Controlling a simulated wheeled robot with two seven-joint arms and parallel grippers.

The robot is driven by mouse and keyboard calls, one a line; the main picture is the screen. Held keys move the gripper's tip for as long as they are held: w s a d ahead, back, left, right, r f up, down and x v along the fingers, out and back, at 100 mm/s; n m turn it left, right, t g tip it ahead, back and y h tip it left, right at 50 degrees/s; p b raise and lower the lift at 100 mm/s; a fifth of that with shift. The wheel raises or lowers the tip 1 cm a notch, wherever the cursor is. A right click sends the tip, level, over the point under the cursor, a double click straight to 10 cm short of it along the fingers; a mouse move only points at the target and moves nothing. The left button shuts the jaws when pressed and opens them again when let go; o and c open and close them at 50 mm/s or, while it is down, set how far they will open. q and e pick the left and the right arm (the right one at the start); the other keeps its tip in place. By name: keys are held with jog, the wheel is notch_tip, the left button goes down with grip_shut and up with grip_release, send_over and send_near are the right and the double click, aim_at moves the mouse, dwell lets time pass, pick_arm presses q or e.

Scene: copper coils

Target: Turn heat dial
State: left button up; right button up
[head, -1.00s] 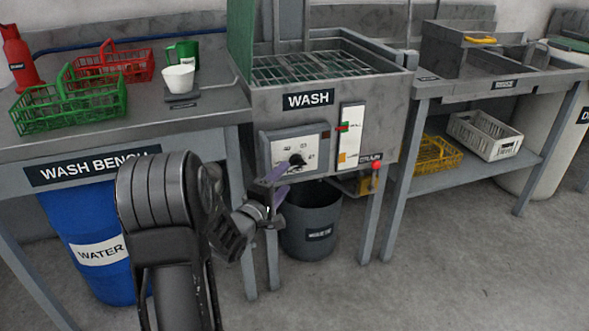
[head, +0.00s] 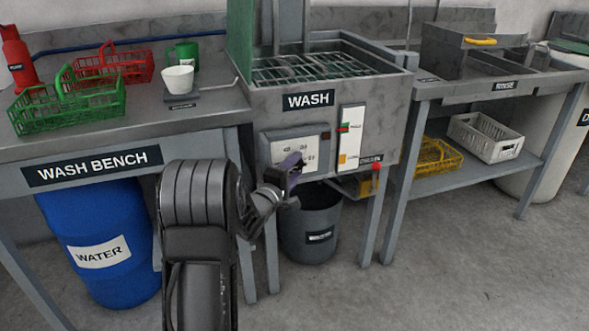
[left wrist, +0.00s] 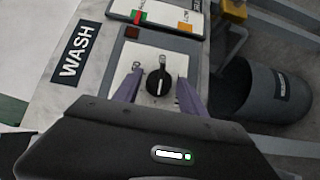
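The heat dial is a round black knob with a white mark (left wrist: 158,83) on a white control plate (head: 290,149) at the front of the wash tank (head: 348,84). In the left wrist view it shows between the two purple fingers of my left gripper (left wrist: 156,92), which stand apart, one on either side. I cannot tell whether they touch it. In the head view my left gripper (head: 293,165) is in front of the plate and hides the dial. My right gripper is not in view.
A slider panel (head: 350,137) is right of the plate, with a red drain knob (head: 376,166) below it. A grey waste bin (head: 318,222) stands under the tank. The wash bench (head: 210,118) is left, with a blue water barrel (head: 100,225) under it.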

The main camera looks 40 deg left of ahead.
pick_arm(q)
grip_shut()
dwell(0.3)
jog(key=shift+r, duration=0.1)
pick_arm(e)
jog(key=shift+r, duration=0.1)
